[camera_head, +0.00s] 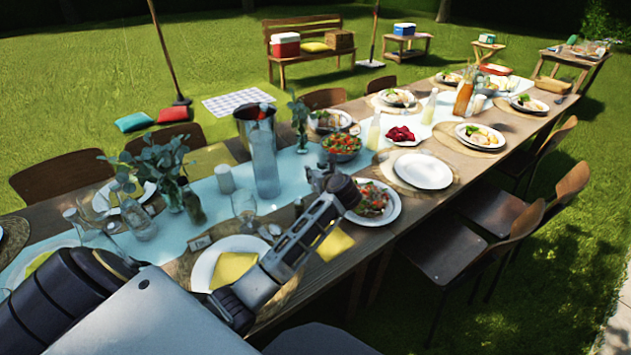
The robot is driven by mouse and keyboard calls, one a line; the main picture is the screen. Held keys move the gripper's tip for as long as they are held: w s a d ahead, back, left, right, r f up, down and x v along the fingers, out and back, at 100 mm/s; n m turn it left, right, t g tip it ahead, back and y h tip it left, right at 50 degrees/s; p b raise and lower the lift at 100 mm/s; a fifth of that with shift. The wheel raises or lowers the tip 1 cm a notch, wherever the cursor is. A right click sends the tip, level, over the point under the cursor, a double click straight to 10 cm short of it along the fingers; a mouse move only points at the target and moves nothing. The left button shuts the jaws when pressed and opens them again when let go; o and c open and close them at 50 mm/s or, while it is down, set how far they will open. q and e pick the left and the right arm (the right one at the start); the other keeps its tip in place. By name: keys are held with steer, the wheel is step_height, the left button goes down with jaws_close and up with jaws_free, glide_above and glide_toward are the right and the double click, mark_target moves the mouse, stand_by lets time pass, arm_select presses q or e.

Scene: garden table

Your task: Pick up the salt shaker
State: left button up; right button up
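I cannot tell for sure which thing is the salt shaker. A small pale grey cylinder (225,179) stands on the light blue runner left of a tall blue-grey bottle (264,162); it may be a shaker. A small pale upright item (478,103) stands far down the table near an orange bottle (464,98). My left gripper (322,178) is over the table, right of the tall bottle and close to a salad plate (373,204). Its fingers are small and dark, so I cannot tell whether they are open or hold anything. My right gripper is not in view.
The long wooden table (385,235) is crowded with plates, glasses and bowls. A leafy vase (165,175), a metal bucket (254,120) and a salad bowl (341,147) stand near the middle. Chairs (480,240) line the right side.

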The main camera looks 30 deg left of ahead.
arm_select(q)
steer(key=shift+r, duration=2.15)
steer(key=shift+f, duration=0.1)
